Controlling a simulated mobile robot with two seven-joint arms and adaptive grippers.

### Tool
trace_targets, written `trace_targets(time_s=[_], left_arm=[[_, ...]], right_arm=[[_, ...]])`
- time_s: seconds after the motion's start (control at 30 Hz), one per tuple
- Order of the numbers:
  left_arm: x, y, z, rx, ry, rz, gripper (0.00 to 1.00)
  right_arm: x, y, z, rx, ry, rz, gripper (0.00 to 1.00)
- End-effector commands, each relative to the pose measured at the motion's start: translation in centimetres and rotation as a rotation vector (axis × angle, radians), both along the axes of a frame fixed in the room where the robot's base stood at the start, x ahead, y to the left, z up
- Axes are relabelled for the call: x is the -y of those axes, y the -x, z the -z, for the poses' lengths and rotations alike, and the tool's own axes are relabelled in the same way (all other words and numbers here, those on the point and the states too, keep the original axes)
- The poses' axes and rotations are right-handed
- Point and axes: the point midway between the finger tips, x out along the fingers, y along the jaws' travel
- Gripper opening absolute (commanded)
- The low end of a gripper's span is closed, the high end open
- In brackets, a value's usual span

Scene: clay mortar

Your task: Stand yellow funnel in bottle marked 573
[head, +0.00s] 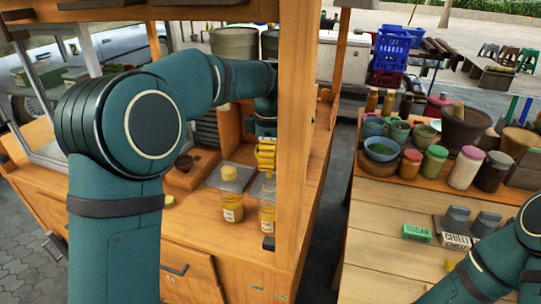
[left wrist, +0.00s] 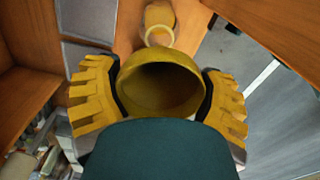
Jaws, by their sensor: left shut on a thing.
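The yellow funnel (left wrist: 160,85) is between the yellow fingers of my left gripper (left wrist: 160,95) in the left wrist view, its wide mouth facing the camera. In the head view my left gripper (head: 265,157) is above the right one of two yellow labelled bottles, this bottle (head: 267,217) standing on the wooden counter. The other bottle (head: 233,208) stands just left of it. A bottle with a pale rim (left wrist: 158,18) shows past the funnel in the left wrist view. The label numbers are too small to read. The spout is hidden. My right gripper is out of view.
A wooden post (head: 293,130) stands close to the right of my left gripper. A second table (head: 385,215) at the right holds bowls, jars and boxes.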

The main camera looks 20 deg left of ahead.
Motion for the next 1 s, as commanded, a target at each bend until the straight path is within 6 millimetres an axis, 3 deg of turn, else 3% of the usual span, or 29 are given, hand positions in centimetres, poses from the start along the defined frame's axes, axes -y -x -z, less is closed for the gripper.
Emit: trace_targets(time_s=[1.0], left_arm=[[0.07,-0.05,-0.1,0.0,0.001,0.0,0.48]], right_arm=[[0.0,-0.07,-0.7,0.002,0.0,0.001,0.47]])
